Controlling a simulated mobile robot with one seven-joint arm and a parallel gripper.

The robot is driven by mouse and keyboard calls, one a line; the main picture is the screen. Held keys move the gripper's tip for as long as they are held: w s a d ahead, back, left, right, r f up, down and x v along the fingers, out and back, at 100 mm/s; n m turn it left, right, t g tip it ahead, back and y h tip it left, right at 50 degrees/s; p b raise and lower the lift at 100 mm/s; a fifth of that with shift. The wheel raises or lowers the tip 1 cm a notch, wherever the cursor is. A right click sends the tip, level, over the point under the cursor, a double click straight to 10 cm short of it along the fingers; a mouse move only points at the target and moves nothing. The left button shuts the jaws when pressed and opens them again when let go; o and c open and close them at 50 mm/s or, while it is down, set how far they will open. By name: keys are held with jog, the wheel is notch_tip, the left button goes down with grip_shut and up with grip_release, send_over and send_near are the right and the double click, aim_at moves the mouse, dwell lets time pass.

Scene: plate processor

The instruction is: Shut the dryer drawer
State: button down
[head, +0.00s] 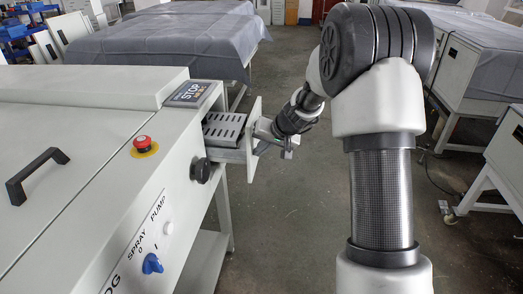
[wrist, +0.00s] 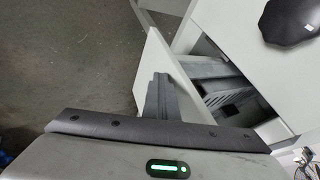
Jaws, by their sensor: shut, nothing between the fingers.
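The dryer drawer (head: 225,130) sticks out of the right end of the white machine. Its slotted grey tray shows between the machine and the white front panel (head: 253,150). In the wrist view the drawer's front panel (wrist: 152,58) stands at a slant, with the slotted tray (wrist: 218,88) behind it to the right. My gripper (head: 266,132) is at the outer side of the front panel, very close to it. In the wrist view my gripper (wrist: 158,92) is shut and empty, its fingers pointing at the panel. I cannot tell whether they touch it.
The machine has a black round knob (head: 200,170) beside the drawer, a red stop button (head: 144,142), a blue switch (head: 152,264) and a black handle (head: 36,176). Covered tables (head: 165,40) stand behind. The floor right of the drawer is clear.

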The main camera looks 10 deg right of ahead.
aim_at(214, 144)
jog(key=w+a+p, duration=0.1)
jog(key=a, duration=0.3)
jog(key=w+a, duration=0.2)
jog(key=a, duration=0.3)
jog(key=w+a+p, duration=0.1)
jog(key=a, duration=0.3)
jog(key=shift+w+a+p, duration=0.15)
jog(key=shift+a+p, duration=0.15)
jog(key=shift+a, duration=0.1)
jog(key=shift+w+a, duration=0.1)
jog(key=shift+a, duration=0.2)
jog(key=shift+a+r, duration=0.15)
